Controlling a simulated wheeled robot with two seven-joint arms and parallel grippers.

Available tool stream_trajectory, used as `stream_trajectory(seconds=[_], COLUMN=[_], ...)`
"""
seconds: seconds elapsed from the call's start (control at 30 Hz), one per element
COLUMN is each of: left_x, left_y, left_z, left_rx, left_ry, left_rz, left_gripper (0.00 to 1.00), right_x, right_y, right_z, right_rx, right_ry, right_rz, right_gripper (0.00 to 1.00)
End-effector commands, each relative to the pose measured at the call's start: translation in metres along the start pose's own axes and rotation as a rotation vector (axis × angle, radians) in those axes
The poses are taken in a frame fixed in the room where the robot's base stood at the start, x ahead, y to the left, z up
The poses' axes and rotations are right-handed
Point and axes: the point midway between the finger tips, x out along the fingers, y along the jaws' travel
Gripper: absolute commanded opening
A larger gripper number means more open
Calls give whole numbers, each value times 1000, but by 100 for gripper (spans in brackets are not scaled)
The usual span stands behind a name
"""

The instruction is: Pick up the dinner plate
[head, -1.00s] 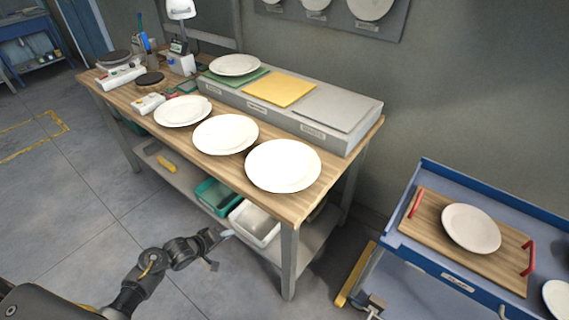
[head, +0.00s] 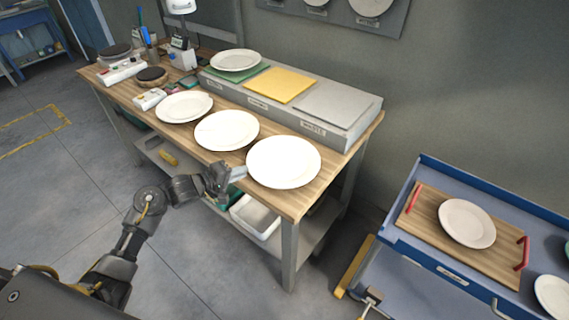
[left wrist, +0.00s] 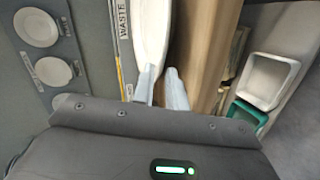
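Three white plates stand in a row along the front of the wooden workbench (head: 205,163). The nearest and largest plate (head: 284,162) is at the bench's right end; the others are the middle plate (head: 227,130) and the left plate (head: 184,107). My left gripper (head: 238,174) is at the bench's front edge, at the left rim of the largest plate. In the left wrist view, a plate (left wrist: 152,32) shows edge-on just ahead of the two parted fingers (left wrist: 162,85). Its rim points into the gap; contact cannot be told. My right gripper is not visible.
A raised grey shelf (head: 320,130) with green, yellow and grey mats runs behind the row; another plate (head: 236,60) lies on its green mat. Bins (head: 256,216) sit below. A blue cart (head: 415,252) at right carries a plate (head: 467,223) on a board.

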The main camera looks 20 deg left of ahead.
Motion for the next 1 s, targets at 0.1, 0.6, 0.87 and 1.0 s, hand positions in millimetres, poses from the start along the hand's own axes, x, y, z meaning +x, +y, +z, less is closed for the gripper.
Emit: stream_trajectory(seconds=[0.1, 0.6, 0.87, 1.0], left_x=[2, 53, 54, 54], left_y=[-1, -2, -3, -3], left_z=[0, 0, 0, 0], left_rx=[0, 0, 1, 1], left_ry=[1, 1, 2, 2], left_rz=[-1, -2, -2, -2], left_gripper=[14, 14, 9, 0], right_x=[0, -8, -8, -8], right_y=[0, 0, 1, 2], right_z=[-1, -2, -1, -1], right_rx=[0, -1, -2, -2], right_ry=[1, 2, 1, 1], right_rz=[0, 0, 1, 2], right_gripper=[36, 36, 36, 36])
